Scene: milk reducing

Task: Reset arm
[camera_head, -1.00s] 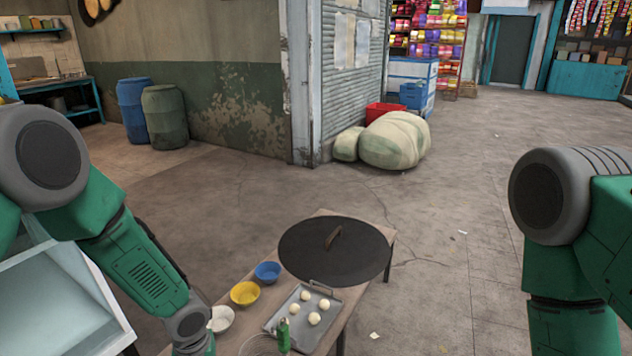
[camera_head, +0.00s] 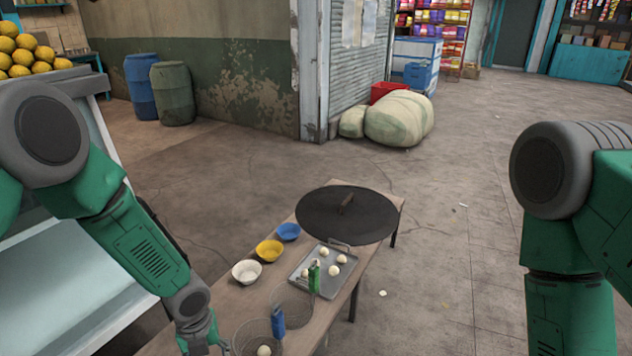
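My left arm comes in from the left and reaches down to the lower edge of the head view. Its gripper (camera_head: 208,346) is partly cut off by that edge, beside the table's near left side, and its fingers are too hidden to read. My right arm (camera_head: 570,230) hangs at the right side, and its gripper is below the picture. The wooden table (camera_head: 222,302) stands between the arms. It bears a metal tray (camera_head: 303,270) with several white dough balls, a black round griddle (camera_head: 347,215), and white (camera_head: 246,271), yellow (camera_head: 269,250) and blue (camera_head: 288,231) bowls.
Two wire baskets with blue (camera_head: 278,322) and green (camera_head: 314,277) handles sit near the table's front. A glass-sided stall (camera_head: 60,270) with oranges (camera_head: 22,52) stands at left. Barrels (camera_head: 173,94) and sacks (camera_head: 399,118) are farther back. Floor right of the table is mostly clear.

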